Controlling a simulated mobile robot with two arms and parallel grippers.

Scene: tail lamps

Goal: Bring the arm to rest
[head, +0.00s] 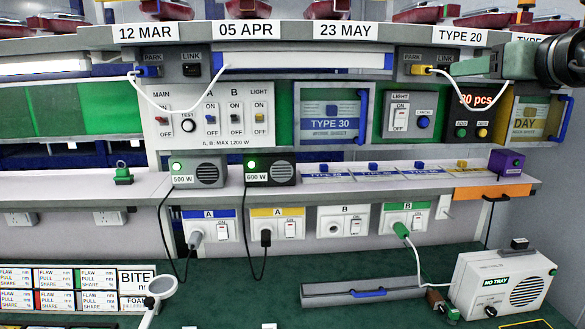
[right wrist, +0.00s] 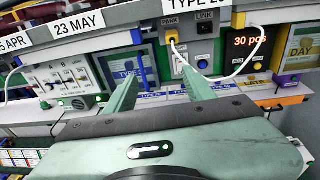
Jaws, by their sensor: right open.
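My right gripper (head: 456,69) reaches in from the right edge of the head view, in front of the upper right part of the bench's panel. In the right wrist view its two green fingers (right wrist: 158,74) are spread apart, with nothing between them. Beyond the fingertips, a yellow plug (right wrist: 174,38) sits at the PARK socket, with a white cable hanging from it. The yellow plug also shows in the head view (head: 418,70), left of the gripper and apart from it in the picture. My left gripper is not in view.
A blue-ended white cable (head: 160,107) hangs below the left PARK socket. A white NO TRAY unit (head: 500,283) stands at lower right. The green bench top (head: 290,262) has clear room in the middle.

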